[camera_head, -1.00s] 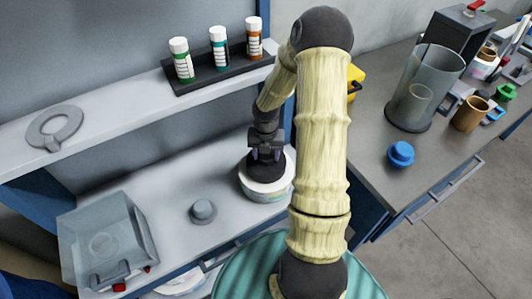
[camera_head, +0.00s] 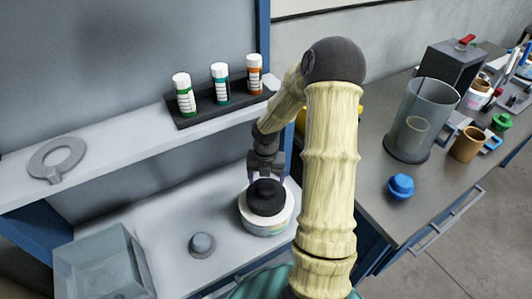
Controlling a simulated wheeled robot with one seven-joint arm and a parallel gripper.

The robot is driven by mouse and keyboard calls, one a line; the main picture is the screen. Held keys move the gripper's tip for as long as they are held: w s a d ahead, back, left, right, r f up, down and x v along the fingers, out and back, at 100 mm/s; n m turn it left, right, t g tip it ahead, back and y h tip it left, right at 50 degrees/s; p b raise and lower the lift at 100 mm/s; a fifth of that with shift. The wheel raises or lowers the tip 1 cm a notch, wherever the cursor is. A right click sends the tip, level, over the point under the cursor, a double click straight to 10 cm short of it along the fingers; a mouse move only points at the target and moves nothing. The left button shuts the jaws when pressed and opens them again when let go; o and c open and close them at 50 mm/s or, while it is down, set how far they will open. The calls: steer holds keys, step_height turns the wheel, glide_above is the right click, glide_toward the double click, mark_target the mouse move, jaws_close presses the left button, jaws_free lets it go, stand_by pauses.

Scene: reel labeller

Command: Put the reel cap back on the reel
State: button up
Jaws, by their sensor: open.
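A white round reel (camera_head: 267,224) with a printed side stands on the pale lower counter, left of my arm. A black knobbed cap (camera_head: 266,196) sits on top of it, roughly centred; whether it is fully seated cannot be told. My gripper (camera_head: 266,178) is open, just above and behind the cap, its fingers apart on either side of the cap's upper back edge. Whether the fingertips touch the cap cannot be made out.
A small grey knob (camera_head: 202,243) and a clear box (camera_head: 100,264) are left on the counter. Above, a shelf (camera_head: 118,146) holds a grey ring (camera_head: 57,160) and a black rack (camera_head: 222,104) of vials. A blue knob (camera_head: 400,186) is on the right bench.

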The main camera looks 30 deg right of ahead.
step_height(320, 180, up, 13)
steer(key=p, duration=0.1)
steer(key=shift+f, duration=0.1)
stand_by(0.9)
steer(key=s+a+r+m+t, duration=0.1)
steer(key=s+a+m, duration=0.5)
steer(key=m, duration=0.8)
steer(key=s+a+r+m+t, duration=0.1)
steer(key=s+a+m, duration=0.5)
steer(key=m, duration=0.9)
steer(key=shift+s+a+t, duration=0.2)
steer(key=shift+a+t, duration=0.1)
steer(key=shift+a, duration=0.5)
